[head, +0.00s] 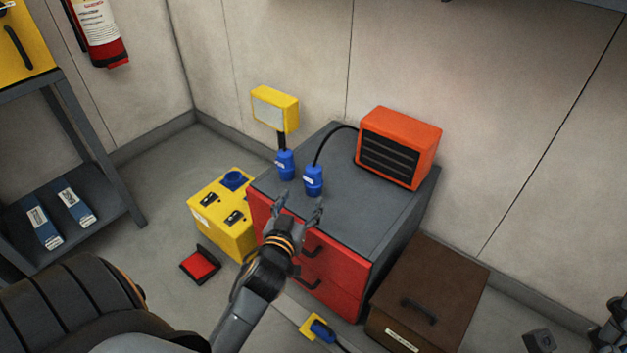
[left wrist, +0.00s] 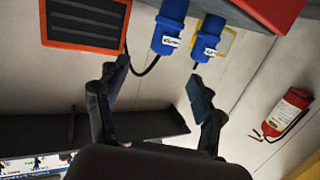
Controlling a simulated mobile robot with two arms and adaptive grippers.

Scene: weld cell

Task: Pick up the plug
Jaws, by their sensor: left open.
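Two blue plugs stand at the front left of the grey cabinet top. The blue plug with the heater's black cable (head: 313,180) also shows in the left wrist view (left wrist: 170,28). The blue plug by the yellow lamp (head: 285,165) is just left of it, and on the right in the left wrist view (left wrist: 207,40). My left gripper (head: 300,205) is open and empty at the cabinet's front edge, just short of the plugs. In the left wrist view its fingers (left wrist: 158,78) are spread, with the heater plug beyond the gap. Dark parts at the head view's lower right edge may be my right gripper.
The orange heater (head: 400,148) and yellow lamp (head: 275,108) stand behind the plugs. The cabinet (head: 350,225) has red drawers. A yellow box (head: 222,210) is left of it, a brown box (head: 432,295) right. Another blue plug (head: 321,330) lies low in front.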

